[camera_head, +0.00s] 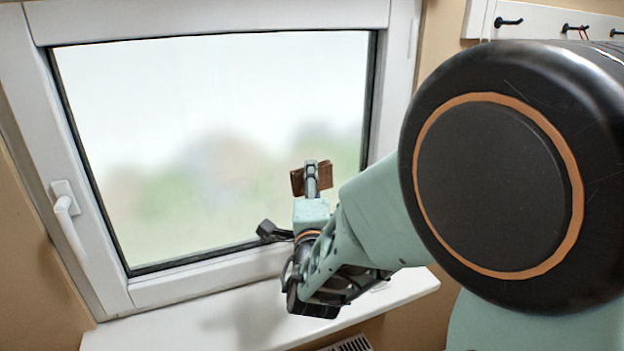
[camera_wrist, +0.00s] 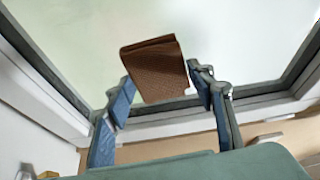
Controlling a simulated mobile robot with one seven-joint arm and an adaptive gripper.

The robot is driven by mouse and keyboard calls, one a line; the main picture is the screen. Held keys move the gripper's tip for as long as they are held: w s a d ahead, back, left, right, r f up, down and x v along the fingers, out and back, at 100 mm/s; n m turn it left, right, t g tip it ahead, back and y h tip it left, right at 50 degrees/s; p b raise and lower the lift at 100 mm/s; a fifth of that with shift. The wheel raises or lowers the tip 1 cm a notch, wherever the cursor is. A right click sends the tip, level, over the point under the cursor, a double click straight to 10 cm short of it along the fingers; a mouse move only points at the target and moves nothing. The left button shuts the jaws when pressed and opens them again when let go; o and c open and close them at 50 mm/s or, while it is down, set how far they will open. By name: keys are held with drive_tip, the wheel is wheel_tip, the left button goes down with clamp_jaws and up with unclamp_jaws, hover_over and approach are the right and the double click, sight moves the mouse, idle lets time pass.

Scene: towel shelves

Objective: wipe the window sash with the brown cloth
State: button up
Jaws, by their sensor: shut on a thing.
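The brown cloth (camera_head: 326,172) is folded into a small block at the end of my arm. It also shows in the wrist view (camera_wrist: 156,70), between the two fingers. My gripper (camera_head: 311,178) is shut on it; in the wrist view the gripper (camera_wrist: 165,92) has a finger on each side of the cloth. The window sash (camera_head: 205,19) is a white frame around a pane with a blurred pale view. In the head view the cloth lies in front of the lower right part of the pane. I cannot tell whether it touches the glass.
A white handle (camera_head: 66,212) is on the sash's left side. A white sill (camera_head: 205,325) lies below and looks clear. A white rail with black hooks (camera_head: 508,22) is on the wall at top right. My arm hides the sash's lower right corner in the head view.

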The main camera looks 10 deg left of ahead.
drive_tip(key=shift+s+d, duration=0.45)
drive_tip(key=shift+s, duration=0.4)
drive_tip(key=shift+s+d, duration=0.4)
drive_tip(key=shift+s, duration=0.25)
drive_tip(key=shift+s+d, duration=0.4)
drive_tip(key=shift+s, duration=0.2)
drive_tip(key=s+d+f+m+g+h, duration=0.2)
drive_tip(key=d+f+m+h, duration=0.5)
drive_tip(key=d+f, duration=1.3)
drive_tip(key=shift+s+d+f+h, duration=0.35)
drive_tip(key=shift+f+h, duration=0.75)
drive_tip(key=shift+h, duration=1.3)
